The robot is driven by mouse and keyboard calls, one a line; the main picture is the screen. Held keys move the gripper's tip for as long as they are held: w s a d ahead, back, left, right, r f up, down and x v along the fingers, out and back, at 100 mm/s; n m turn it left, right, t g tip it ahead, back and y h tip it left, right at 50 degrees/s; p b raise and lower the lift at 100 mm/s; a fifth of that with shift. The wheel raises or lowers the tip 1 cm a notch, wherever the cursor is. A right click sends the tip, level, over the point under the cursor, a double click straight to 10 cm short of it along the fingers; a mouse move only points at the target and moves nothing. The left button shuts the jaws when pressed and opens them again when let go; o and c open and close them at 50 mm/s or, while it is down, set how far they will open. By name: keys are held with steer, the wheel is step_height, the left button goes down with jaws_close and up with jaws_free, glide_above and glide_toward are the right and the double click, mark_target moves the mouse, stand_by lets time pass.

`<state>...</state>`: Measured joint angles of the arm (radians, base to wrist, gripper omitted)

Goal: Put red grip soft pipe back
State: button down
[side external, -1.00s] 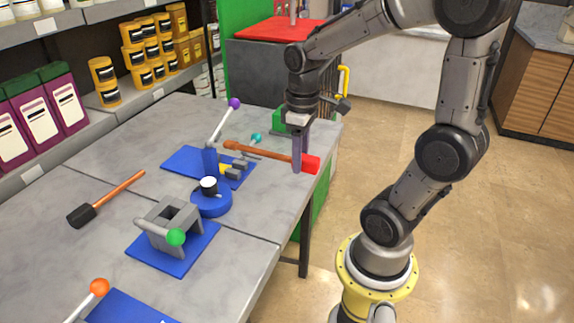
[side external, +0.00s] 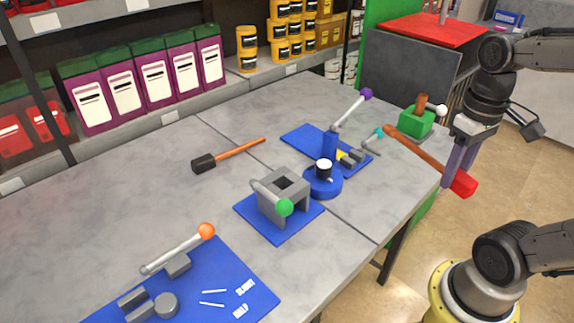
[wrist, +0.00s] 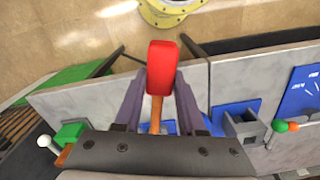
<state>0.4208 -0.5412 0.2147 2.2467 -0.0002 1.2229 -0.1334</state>
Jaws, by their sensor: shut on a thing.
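The red-grip item has a red block-like end (side external: 464,183) and a long brown-orange shaft (side external: 415,148). My gripper (side external: 456,172) is shut on it close to the red end, at the right edge of the table. The shaft slants up and left over the table's far right part. In the wrist view the red end (wrist: 162,66) stands between and beyond my two purple fingers, with the shaft (wrist: 156,114) running back between them. Whether the shaft's far end touches anything is unclear.
A green block (side external: 417,122) with a brown peg and white ball stands behind the shaft. Blue-based fixtures with purple (side external: 366,95), green (side external: 285,207) and orange (side external: 206,231) ball levers stand on the grey table. A black-headed hammer (side external: 204,162) lies at the left.

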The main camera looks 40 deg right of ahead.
steer(key=w+r+m, duration=0.1)
steer(key=w+d+r+m, duration=0.1)
steer(key=w+r+m, duration=0.1)
steer(key=w+d+r+m, duration=0.1)
steer(key=w+r+m, duration=0.1)
steer(key=shift+w, duration=0.1)
steer(key=w+d+r+m, duration=0.1)
steer(key=w+r+m, duration=0.35)
steer(key=w, duration=0.35)
steer(key=m, duration=0.5)
glide_above(258, 166)
step_height(258, 166, down, 18)
steer(key=shift+f, duration=2.4)
steer(key=shift+f, duration=0.15)
